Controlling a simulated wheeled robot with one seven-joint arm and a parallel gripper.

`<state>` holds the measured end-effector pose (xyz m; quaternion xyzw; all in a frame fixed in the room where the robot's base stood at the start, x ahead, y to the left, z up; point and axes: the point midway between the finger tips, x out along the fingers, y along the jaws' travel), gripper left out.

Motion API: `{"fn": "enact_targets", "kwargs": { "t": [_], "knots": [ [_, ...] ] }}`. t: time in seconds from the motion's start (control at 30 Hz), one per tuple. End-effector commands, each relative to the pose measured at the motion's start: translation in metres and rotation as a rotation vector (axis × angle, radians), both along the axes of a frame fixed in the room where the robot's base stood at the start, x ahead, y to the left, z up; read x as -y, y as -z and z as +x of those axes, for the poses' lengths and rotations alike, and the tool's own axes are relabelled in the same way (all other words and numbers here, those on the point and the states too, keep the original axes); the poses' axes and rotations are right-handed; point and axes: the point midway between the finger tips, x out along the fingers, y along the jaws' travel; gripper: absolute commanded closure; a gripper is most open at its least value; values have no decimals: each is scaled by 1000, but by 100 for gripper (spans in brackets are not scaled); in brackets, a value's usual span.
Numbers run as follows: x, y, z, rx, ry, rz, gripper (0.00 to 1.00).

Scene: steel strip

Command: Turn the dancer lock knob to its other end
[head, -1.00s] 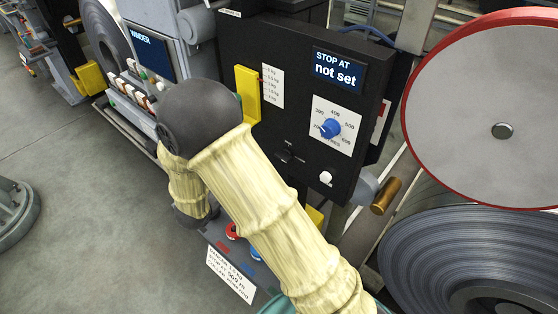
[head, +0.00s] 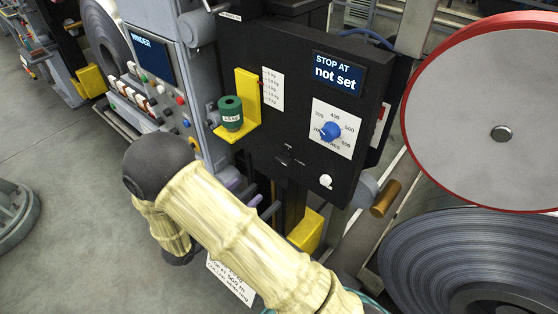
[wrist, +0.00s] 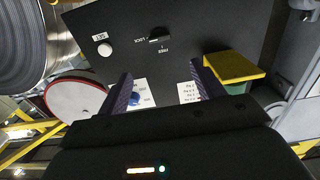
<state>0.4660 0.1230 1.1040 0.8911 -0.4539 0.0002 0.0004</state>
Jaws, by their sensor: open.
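The dancer lock knob (wrist: 158,37) is a small dark handle on the black panel (wrist: 200,25), with LOCK and FREE printed beside it. In the head view it is a faint dark shape (head: 284,160) low on the panel. I cannot tell surely which mark it points to. My gripper (wrist: 164,84) is open and empty in the wrist view, its two dark purple fingers apart. The knob shows beyond the fingertips, between their lines and not touched. In the head view my forearm hides most of the gripper.
A yellow bracket (head: 247,105) with a green weight (head: 231,112) juts from the panel's left. A blue dial (head: 330,130) and a white button (head: 325,181) are on its face. A red-rimmed reel (head: 480,110) and a steel coil (head: 470,265) stand right.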

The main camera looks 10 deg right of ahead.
Motion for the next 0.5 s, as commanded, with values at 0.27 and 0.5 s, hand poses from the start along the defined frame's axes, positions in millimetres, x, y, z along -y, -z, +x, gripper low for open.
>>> {"fn": "enact_targets", "kwargs": {
  "t": [0.27, 0.5],
  "knots": [
    [41, -4, 29, 0, 5, -1, 33],
    [75, -4, 54, 0, 4, 0, 33]
  ]
}}
